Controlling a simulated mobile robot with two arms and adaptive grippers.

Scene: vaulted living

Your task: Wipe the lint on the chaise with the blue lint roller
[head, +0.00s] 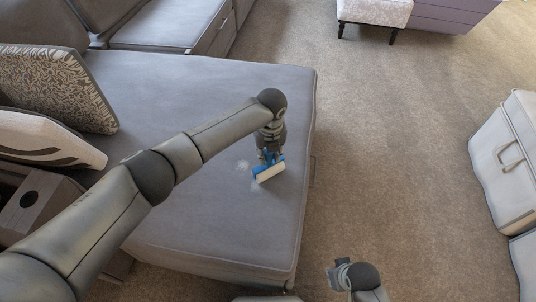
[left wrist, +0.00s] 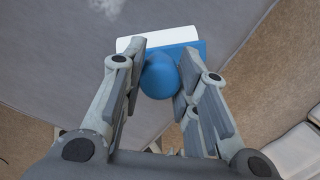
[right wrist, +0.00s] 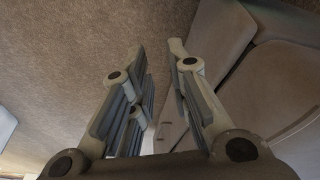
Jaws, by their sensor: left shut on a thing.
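The blue lint roller (head: 268,172) with a white roller head is over the grey chaise (head: 220,215), near its right side. My left gripper (head: 268,153) is shut on its blue handle, which also shows in the left wrist view (left wrist: 160,76). I cannot tell whether the roller touches the cushion. A pale patch of lint (head: 243,166) lies just left of the roller; it also shows at the top of the left wrist view (left wrist: 106,8). A fainter patch seems to lie by the roller's lower left. My right gripper (right wrist: 158,48) is open and empty, over the carpet.
Two cushions (head: 58,88) and a brown console with a cup hole (head: 35,205) are at the left. A beige seat (head: 510,150) stands at the far right. A light bench (head: 375,12) is at the back. The carpet between them is clear.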

